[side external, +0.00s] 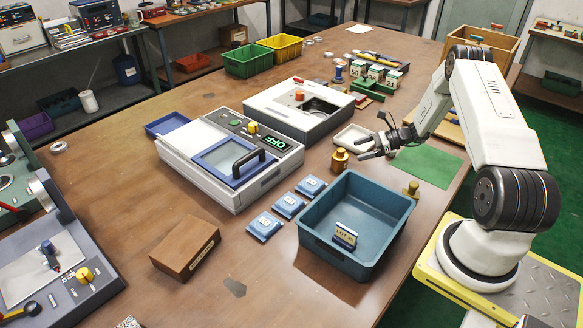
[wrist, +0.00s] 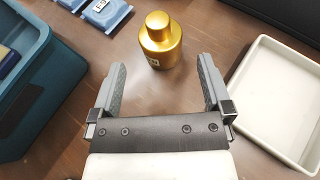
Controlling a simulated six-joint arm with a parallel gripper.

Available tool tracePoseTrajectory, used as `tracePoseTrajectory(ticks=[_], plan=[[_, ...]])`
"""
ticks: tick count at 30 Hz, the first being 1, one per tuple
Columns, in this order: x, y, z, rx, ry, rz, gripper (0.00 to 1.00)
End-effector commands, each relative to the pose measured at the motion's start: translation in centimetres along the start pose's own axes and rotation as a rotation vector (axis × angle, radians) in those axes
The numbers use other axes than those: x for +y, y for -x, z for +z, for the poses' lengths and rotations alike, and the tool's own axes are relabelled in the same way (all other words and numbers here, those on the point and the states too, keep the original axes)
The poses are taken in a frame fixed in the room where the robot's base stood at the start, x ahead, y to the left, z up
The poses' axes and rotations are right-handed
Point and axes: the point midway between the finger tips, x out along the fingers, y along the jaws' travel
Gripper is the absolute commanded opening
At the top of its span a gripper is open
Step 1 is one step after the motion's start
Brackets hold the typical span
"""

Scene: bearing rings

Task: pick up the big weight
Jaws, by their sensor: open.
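The big weight (side external: 340,160) is a brass, knobbed cylinder standing upright on the wooden table, left of my gripper in the side view. In the wrist view the brass weight (wrist: 160,42) stands just beyond my fingertips, roughly centred between them, with a small pale label on its side. My gripper (side external: 366,147) is open and empty, close to the weight and apart from it. In the wrist view both fingers of my gripper (wrist: 162,72) are spread wide. A smaller brass weight (side external: 412,189) stands behind the right rim of the teal bin, partly hidden.
The teal bin (side external: 312,238) holding a small labelled block is left of my gripper in the wrist view. A white tray (wrist: 246,110) lies close on the right. Several blue labelled pieces (side external: 289,205) lie beside the bin. A grey device (side external: 180,165) with a handle stands further left.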

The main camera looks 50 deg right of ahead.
Motion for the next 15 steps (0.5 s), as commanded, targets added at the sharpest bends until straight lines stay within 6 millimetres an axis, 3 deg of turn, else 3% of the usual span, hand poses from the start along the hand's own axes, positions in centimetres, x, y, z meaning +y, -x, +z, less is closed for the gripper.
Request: tracePoseTrajectory(ticks=[9, 15], plan=[[0.0, -2.3, 0.0, 0.000, 0.000, 0.002, 1.00], [0.0, -2.6, 0.0, 0.000, 0.000, 0.000, 1.00]])
